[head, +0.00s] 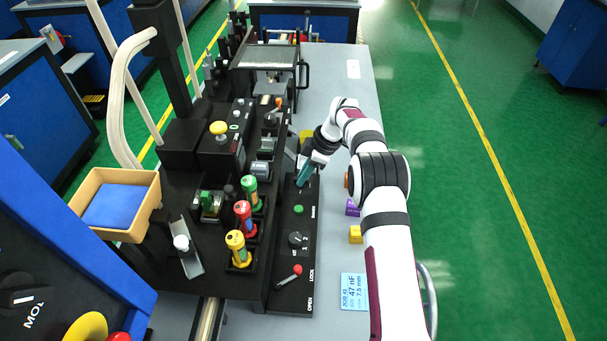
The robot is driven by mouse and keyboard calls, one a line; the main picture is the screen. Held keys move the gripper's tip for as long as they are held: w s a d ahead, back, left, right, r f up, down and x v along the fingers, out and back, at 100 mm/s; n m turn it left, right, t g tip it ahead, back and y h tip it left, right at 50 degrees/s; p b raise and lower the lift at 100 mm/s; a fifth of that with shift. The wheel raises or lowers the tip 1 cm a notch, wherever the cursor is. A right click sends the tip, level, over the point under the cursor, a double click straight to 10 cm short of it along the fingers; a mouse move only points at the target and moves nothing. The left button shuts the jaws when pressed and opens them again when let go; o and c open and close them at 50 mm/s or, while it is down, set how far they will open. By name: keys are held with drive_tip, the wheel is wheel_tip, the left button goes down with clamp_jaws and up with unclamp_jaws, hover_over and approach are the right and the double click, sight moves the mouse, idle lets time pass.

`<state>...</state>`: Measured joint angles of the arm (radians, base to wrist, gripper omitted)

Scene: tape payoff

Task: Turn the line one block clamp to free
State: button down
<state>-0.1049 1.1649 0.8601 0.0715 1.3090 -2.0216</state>
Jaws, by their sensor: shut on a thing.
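My gripper (304,174) has teal fingers and points down at the far end of the black control panel (281,240). It is shut on a small part there, which the fingers hide. I cannot tell whether that part is the line one block clamp. Nearer on the same panel are a green button (298,209), a black selector knob (297,240) marked 1 and 2, and a red-tipped lever (297,270) beside the words LOCK and OPEN. The lever's red tip points up and right, toward LOCK. No label naming the block clamp is readable.
Green, red (243,216) and yellow capped cylinders stand left of the panel. A tan bin (126,206) with a blue inside is farther left.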

drive_tip(key=shift+m, duration=0.3)
drive_tip(key=m, duration=0.2)
drive_tip(key=m+t, duration=0.1)
drive_tip(key=shift+s+m+t, duration=0.15)
drive_tip(key=shift+m+t, duration=0.15)
drive_tip(key=shift+m, duration=0.1)
drive_tip(key=m, duration=0.2)
drive_tip(key=m+t+h, duration=0.1)
drive_tip(key=m, duration=0.1)
drive_tip(key=shift+s+a+m+t, duration=0.1)
drive_tip(key=shift+m+t, duration=0.2)
drive_tip(key=m, duration=0.2)
drive_tip(key=m+t+h, duration=0.1)
drive_tip(key=m, duration=0.1)
drive_tip(key=shift+a+h, duration=0.1)
drive_tip(key=shift+h, duration=0.2)
drive_tip(key=shift+a+m+h, duration=0.1)
drive_tip(key=shift+m+h, duration=0.8)
drive_tip(key=shift+m, duration=1.5)
drive_tip(key=c, duration=0.9)
unclamp_jaws()
